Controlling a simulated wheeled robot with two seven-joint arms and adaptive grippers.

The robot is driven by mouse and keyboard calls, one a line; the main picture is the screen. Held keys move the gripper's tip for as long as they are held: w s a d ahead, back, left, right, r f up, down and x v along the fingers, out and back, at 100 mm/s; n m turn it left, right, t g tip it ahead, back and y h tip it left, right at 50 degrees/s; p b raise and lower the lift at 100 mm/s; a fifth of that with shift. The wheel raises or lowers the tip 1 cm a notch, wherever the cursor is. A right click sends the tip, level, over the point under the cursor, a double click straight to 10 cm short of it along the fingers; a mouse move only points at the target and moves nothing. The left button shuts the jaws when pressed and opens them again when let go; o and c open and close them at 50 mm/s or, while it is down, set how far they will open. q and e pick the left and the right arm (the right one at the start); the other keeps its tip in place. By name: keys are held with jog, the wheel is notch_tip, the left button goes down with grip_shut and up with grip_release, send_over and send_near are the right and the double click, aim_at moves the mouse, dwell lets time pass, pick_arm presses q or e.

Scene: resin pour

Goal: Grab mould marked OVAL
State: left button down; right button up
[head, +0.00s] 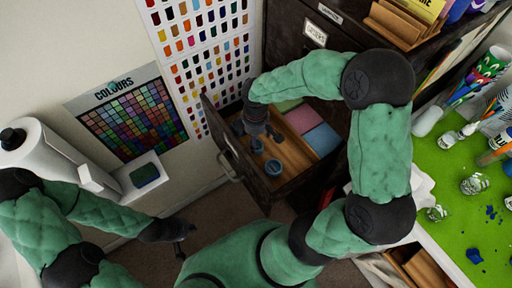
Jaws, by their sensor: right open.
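An open drawer (227,152) of the dark cabinet holds small blue round-looking pieces that may be moulds. One blue piece (257,147) lies just below my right gripper and another blue piece (273,167) lies nearer the drawer's front right. No marking such as OVAL can be read on them. My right gripper (262,134) reaches down into the drawer from above. It is open, with its fingers above and around the rear of the pieces; it may hide others. My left gripper (186,242) is low at the left, outside the drawer, with its fingers apart and empty.
Green, pink (304,118) and blue sheets lie in the drawer's right part. A green-topped worktable (450,190) with jars, bottles and brushes is at the right. A paper roll (42,145) and a colour chart (130,115) are at the left wall. Floor below the drawer looks clear.

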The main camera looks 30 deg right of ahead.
notch_tip(320, 180, down, 5)
jog(key=shift+b, duration=1.2)
jog(key=shift+r, duration=0.1)
jog(key=c, duration=1.3)
